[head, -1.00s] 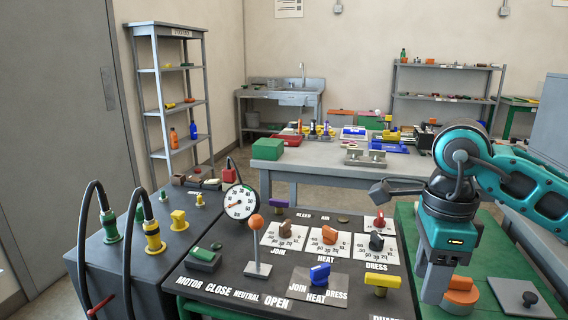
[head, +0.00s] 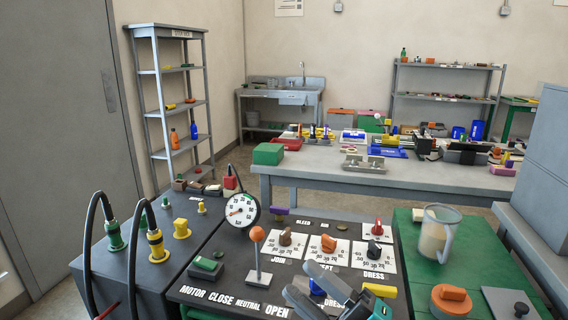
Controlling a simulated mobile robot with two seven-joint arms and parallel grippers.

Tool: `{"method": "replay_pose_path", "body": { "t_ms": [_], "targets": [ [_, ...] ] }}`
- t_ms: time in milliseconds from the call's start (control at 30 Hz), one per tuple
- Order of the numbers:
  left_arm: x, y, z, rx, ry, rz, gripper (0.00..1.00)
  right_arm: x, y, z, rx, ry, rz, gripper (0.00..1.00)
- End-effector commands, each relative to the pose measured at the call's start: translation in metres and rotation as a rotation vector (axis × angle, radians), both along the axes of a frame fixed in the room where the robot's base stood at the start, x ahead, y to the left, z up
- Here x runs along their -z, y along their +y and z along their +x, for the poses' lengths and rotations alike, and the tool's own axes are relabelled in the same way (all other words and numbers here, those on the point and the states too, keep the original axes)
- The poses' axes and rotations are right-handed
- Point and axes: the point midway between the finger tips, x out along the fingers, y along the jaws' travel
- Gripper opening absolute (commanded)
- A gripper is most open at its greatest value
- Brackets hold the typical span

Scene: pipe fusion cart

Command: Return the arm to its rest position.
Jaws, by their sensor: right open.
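My right gripper (head: 301,279) is low at the bottom middle of the head view, over the front of the dark control panel (head: 226,292). Its two grey fingers are apart with nothing seen between them. It partly hides the blue selector knob (head: 317,287) and the labels around it. Only a small teal part of my right arm shows at the bottom edge. My left arm and gripper do not show.
A lever with an orange ball (head: 257,234), a yellow handle (head: 380,290) and a dial gauge (head: 242,210) stand close by. A clear jug (head: 437,234) and an orange-topped part (head: 452,298) stand on the green top (head: 408,262). Black hoses (head: 132,240) rise at left.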

Motion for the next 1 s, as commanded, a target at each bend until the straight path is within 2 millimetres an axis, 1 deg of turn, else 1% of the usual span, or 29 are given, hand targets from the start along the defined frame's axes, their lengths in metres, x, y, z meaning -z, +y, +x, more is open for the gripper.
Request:
{"method": "replay_pose_path", "body": {
  "t_ms": [33,67,100,167,200,267,300,367,400,500,600,667,1000],
  "targets": [
    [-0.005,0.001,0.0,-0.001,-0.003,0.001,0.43,0.02,-0.016,0.006,0.08,0.161,0.073,0.45],
    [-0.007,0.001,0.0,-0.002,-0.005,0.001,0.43,0.034,-0.026,0.009,0.127,0.255,0.113,0.45],
    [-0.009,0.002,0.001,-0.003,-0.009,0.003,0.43,0.055,-0.039,0.011,0.189,0.38,0.163,0.45],
    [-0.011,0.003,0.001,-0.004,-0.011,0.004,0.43,0.09,-0.06,0.009,0.282,0.569,0.236,0.45],
    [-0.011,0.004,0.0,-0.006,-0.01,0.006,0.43,0.116,-0.074,0.002,0.345,0.697,0.28,0.45],
    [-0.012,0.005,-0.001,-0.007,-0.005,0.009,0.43,0.154,-0.092,-0.013,0.431,0.882,0.342,0.45],
    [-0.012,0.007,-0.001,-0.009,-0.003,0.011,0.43,0.177,-0.103,-0.025,0.482,0.991,0.377,0.45],
    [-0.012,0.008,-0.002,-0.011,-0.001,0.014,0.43,0.207,-0.115,-0.046,0.548,1.135,0.423,0.45],
    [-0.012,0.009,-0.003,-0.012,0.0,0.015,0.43,0.223,-0.122,-0.06,0.587,1.217,0.446,0.45],
    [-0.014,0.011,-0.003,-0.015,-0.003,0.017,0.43,0.253,-0.132,-0.089,0.656,1.371,0.491,0.45],
    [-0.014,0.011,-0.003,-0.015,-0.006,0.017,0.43,0.269,-0.137,-0.108,0.695,1.46,0.516,0.45],
    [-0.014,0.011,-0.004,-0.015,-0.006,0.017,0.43,0.274,-0.139,-0.113,0.704,1.484,0.524,0.45],
    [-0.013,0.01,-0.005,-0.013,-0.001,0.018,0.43,0.276,-0.139,-0.115,0.709,1.492,0.523,0.45]
  ]
}}
